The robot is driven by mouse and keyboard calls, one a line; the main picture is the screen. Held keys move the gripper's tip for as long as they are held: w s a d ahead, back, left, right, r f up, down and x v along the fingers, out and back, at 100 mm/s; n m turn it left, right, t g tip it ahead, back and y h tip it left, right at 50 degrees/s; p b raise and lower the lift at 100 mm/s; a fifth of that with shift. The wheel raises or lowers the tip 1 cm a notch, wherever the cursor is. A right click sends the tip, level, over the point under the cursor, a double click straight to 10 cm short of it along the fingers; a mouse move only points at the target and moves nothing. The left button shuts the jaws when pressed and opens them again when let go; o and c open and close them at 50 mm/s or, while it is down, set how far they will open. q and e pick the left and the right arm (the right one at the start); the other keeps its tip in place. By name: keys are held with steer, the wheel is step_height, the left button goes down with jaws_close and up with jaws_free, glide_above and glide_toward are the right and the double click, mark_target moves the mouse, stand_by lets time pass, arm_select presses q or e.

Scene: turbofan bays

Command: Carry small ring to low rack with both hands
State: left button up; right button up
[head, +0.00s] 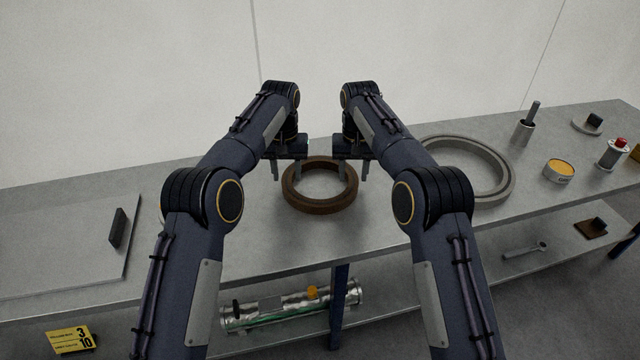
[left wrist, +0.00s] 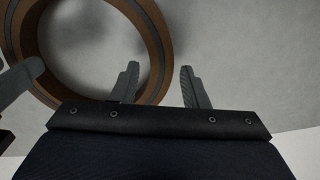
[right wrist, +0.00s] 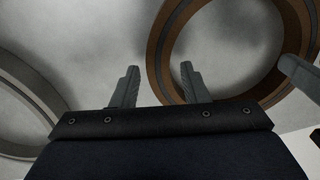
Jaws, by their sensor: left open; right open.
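The small ring, a brown ring (head: 320,208), lies flat on the grey bench top between my two arms. My left gripper (head: 287,172) is open at the ring's left side, and my right gripper (head: 350,170) is open at its right side. In the left wrist view the ring (left wrist: 152,35) passes behind the left finger, and the jaws are empty. In the right wrist view the ring (right wrist: 160,50) passes just beyond the right finger, again with empty jaws. I cannot tell whether any finger touches it. A lower shelf (head: 400,300) runs under the bench top; no rack is clearly identifiable.
A larger grey ring (head: 497,193) lies right of my right arm. A cup with a handle (head: 524,125), an orange-topped tin (head: 559,170) and a red-topped item (head: 613,153) stand further right. A plate with a dark block (head: 117,228) is left. A clear canister (head: 270,312) lies below.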

step_height(320, 180, up, 35)
steer(key=p, duration=2.7)
steer(key=shift+p, duration=0.3)
